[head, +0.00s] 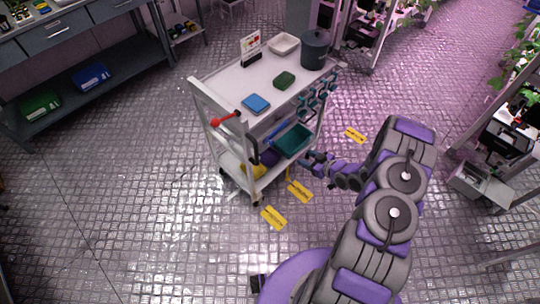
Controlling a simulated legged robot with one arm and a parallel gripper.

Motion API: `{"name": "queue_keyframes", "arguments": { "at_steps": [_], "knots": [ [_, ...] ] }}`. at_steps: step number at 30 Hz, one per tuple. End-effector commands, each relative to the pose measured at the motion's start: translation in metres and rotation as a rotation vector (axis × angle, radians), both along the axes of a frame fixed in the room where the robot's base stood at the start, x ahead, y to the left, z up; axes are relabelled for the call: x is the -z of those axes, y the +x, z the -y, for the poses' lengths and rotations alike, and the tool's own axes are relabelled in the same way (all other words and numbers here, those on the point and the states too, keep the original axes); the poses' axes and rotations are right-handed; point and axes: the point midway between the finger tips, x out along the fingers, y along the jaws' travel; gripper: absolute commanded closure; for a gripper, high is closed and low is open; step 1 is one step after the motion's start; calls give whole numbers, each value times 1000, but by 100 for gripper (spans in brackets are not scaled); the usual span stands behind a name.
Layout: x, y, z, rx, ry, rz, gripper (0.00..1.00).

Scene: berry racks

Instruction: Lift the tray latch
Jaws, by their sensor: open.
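My purple and grey arm reaches to the right side of a white cart (203,98). My gripper (306,158) is small in the picture and beside the cart's lower level, close to a dark green tray (293,141). The jaws are open; I see nothing between them. I cannot tell whether the gripper touches the tray or the cart. A red-ended lever (222,121) sits at the cart's near left end. I cannot make out for certain which part is the tray latch.
The cart's top holds a blue sponge-like pad (256,103), a green pad (284,80), a white tray (284,43) and a dark pot (315,49). Yellow floor markers (274,217) lie near the cart. A workbench (72,27) stands left, plant racks right. The near-left floor is clear.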

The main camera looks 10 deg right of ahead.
Motion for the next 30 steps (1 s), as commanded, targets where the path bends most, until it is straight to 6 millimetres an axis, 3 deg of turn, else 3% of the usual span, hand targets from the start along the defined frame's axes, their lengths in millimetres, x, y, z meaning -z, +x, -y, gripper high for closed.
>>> {"name": "queue_keyframes", "arguments": {
  "at_steps": [3, 7, 30],
  "knots": [
    [-16, -4, -11, -21, 67, 26, 46],
    [-17, 0, -17, -26, 84, 32, 46],
    [37, 104, -92, -26, 78, 35, 46]
  ]
}}
